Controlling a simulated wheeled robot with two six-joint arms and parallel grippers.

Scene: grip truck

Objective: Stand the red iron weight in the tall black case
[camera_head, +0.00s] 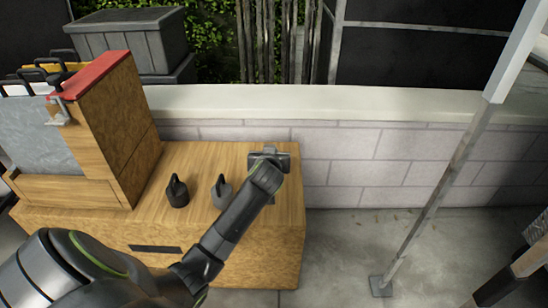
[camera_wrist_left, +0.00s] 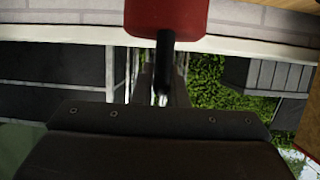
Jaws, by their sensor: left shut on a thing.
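The red iron weight (camera_wrist_left: 168,14) shows at the top of the left wrist view, with a black handle (camera_wrist_left: 163,65) running towards my gripper. My left gripper (camera_head: 268,156) is shut on this weight, over the far right part of the wooden box. In the head view the weight is hidden behind my wrist. I cannot make out a tall black case in either view. My right gripper is not in view.
A black weight (camera_head: 177,192) and a grey weight (camera_head: 221,191) stand on the wooden box (camera_head: 285,225), left of my gripper. A wooden cabinet with a red top (camera_head: 95,75) stands at the left. A low brick wall (camera_head: 345,165) runs behind. A metal post (camera_head: 440,190) rises at the right.

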